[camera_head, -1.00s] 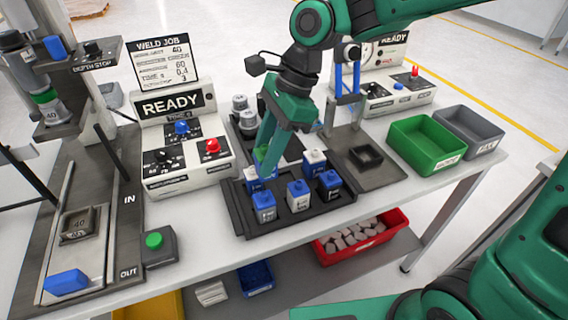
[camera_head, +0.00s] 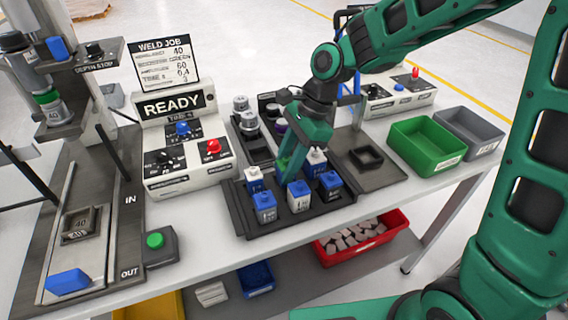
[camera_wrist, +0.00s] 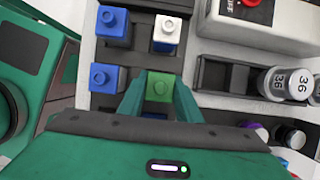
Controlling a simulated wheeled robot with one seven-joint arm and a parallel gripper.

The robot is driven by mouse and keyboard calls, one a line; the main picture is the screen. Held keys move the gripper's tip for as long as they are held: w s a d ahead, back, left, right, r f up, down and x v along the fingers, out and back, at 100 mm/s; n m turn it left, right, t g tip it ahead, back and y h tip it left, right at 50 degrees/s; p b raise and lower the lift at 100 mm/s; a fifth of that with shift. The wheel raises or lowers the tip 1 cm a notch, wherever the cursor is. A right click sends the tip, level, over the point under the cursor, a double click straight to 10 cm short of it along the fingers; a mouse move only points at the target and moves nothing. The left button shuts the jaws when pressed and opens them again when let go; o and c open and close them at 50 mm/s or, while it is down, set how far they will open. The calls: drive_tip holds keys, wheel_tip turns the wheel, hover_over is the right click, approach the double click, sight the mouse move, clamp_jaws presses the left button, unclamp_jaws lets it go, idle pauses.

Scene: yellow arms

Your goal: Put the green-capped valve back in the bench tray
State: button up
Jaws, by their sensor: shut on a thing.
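The green-capped valve (camera_wrist: 160,87) sits between my fingers in the wrist view, its square green top facing the camera. My gripper (camera_wrist: 160,98) is shut on it. In the head view my gripper (camera_head: 284,172) points down over the back part of the black bench tray (camera_head: 240,217), between the other valves. The green cap (camera_head: 282,162) shows only partly there. The valve's lower body is hidden, so I cannot tell whether it touches the tray floor. Blue and white valves (camera_head: 265,207) stand upright around it, and a white-topped valve (camera_wrist: 167,33) shows ahead in the wrist view.
Behind is a second dark tray (camera_head: 262,152) with grey-capped cylinders (camera_head: 248,122). The READY control box (camera_head: 190,150) stands close on the left. A green bin (camera_head: 425,145) and a grey bin (camera_head: 470,133) stand to the right, past a plate with a dark square holder (camera_head: 366,157).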

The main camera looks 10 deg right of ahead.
drive_tip(key=o, duration=1.1)
drive_tip(key=v, duration=1.2)
